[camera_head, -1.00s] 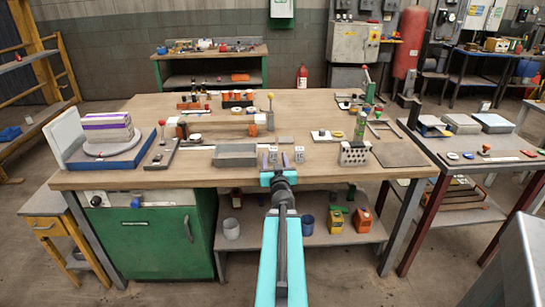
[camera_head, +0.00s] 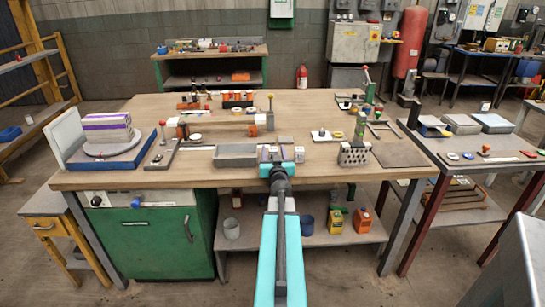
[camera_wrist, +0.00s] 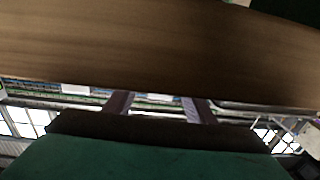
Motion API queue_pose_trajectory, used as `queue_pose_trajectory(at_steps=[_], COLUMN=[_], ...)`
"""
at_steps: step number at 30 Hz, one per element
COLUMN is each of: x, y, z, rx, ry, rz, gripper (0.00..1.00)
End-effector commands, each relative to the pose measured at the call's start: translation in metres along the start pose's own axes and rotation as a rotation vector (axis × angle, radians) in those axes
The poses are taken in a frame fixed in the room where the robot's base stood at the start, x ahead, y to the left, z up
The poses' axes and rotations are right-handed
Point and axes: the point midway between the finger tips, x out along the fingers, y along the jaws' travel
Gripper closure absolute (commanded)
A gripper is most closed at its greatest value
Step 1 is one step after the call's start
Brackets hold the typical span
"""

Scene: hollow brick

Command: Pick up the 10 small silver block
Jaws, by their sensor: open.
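A small silver-grey block (camera_head: 299,154) stands near the front edge of the workbench (camera_head: 330,178), just right of my gripper (camera_head: 275,152) in the head view. A second small grey shape shows between and behind the fingers, mostly hidden; I cannot read a number on either. My gripper is open at the bench's front edge, its two purple-grey fingers pointing toward the bench. In the wrist view the fingers of my gripper (camera_wrist: 157,100) are apart, with no block visible between them.
A grey tray (camera_head: 235,155) lies close left of the fingers. A perforated metal block (camera_head: 354,154) stands to the right, with a dark flat plate (camera_head: 399,153) beyond it. A flat grey piece (camera_head: 285,140) lies behind. A lower shelf (camera_head: 260,228) holds cups and small boxes.

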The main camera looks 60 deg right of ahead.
Motion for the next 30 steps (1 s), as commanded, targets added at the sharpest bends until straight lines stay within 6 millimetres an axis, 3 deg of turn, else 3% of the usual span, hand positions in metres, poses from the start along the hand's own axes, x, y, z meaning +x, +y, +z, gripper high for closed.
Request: queue_pose_trajectory(at_steps=[11,20,30], x=[-0.0002,-0.0002,-0.0002], y=[-0.0001,-0.0001,-0.0003], z=[0.0,0.0001,-0.0025], rx=[0.0,0.0,0.0], ry=[0.0,0.0,0.001], rz=[0.0,0.0,-0.001], gripper=[0.5,0.99,1.0])
